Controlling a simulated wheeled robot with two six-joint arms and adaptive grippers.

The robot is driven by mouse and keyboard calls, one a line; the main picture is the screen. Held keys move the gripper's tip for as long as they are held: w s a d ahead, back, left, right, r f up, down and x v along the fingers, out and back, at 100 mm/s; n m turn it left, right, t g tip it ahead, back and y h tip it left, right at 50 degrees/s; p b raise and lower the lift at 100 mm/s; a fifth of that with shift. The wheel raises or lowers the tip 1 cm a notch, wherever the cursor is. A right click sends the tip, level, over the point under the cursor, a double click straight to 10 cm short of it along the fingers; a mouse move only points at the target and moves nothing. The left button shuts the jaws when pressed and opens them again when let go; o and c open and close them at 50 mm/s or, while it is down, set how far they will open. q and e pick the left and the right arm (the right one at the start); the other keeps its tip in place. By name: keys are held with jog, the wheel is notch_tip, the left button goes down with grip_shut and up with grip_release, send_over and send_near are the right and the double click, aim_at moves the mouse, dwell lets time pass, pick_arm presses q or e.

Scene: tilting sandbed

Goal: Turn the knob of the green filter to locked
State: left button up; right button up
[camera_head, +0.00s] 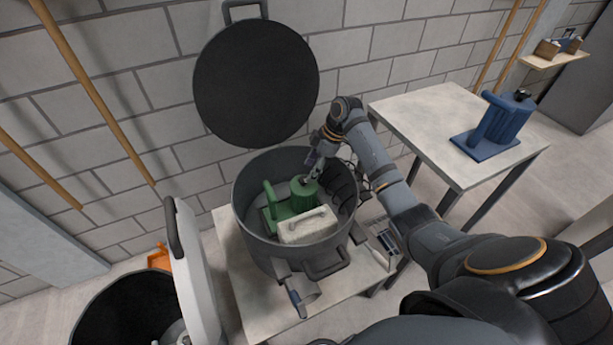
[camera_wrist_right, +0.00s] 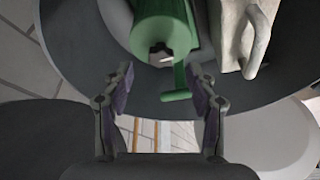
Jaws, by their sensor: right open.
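The green filter (camera_head: 304,192) stands inside an open dark grey round tank (camera_head: 262,248), with its green base and upright post (camera_head: 269,193) to the left. In the right wrist view the filter's green cylinder (camera_wrist_right: 165,28) is at the top centre, with a small dark and pale fitting, perhaps the knob, on its end (camera_wrist_right: 162,55). A green bar handle (camera_wrist_right: 178,96) sticks out below it. My right gripper (camera_head: 313,172) is over the cylinder's top. In its wrist view the fingers (camera_wrist_right: 161,70) are spread apart with nothing between them. The knob's setting cannot be read.
A pale block with a handle (camera_head: 308,228) lies in the tank beside the filter. The tank's round lid (camera_head: 256,83) stands raised behind. A blue filter (camera_head: 499,122) is on the table (camera_head: 440,112) at right. A white lid (camera_head: 196,262) stands at left.

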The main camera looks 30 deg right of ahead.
aim_at(304, 182)
jog(key=shift+x, duration=1.9)
pick_arm(q)
jog(key=shift+w, duration=0.5)
pick_arm(e)
jog(key=shift+c, duration=0.4)
